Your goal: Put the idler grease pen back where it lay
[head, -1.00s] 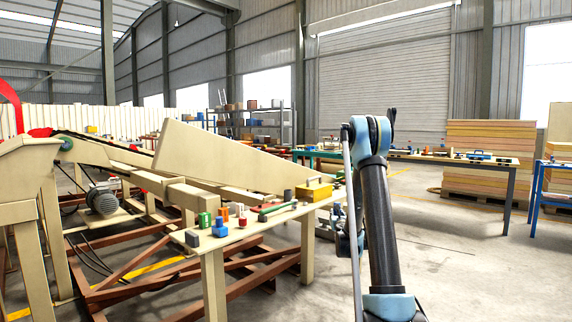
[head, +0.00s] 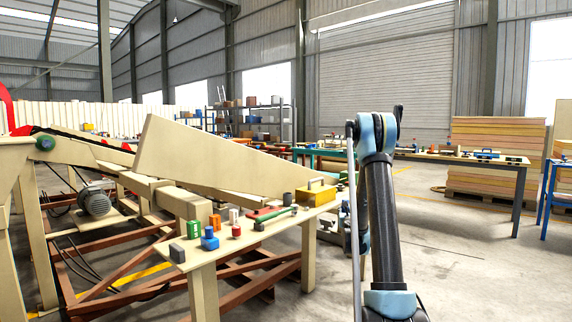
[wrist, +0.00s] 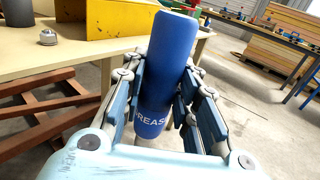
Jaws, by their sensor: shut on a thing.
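The pen stands nearly upright and tilts a little in the picture. Behind it is the cream table (wrist: 80,58); the pen appears in front of the table's edge. In the head view the gripper and pen are hidden behind my arm. The table also shows in the head view (head: 218,262).
On the table are a yellow box (head: 316,196), a dark cylinder (head: 287,199), a green-and-black tool (head: 275,218), a blue block (head: 209,240), a green block (head: 193,229) and a grey block (head: 177,253). A workbench (head: 470,161) stands at the right. Open floor lies between.

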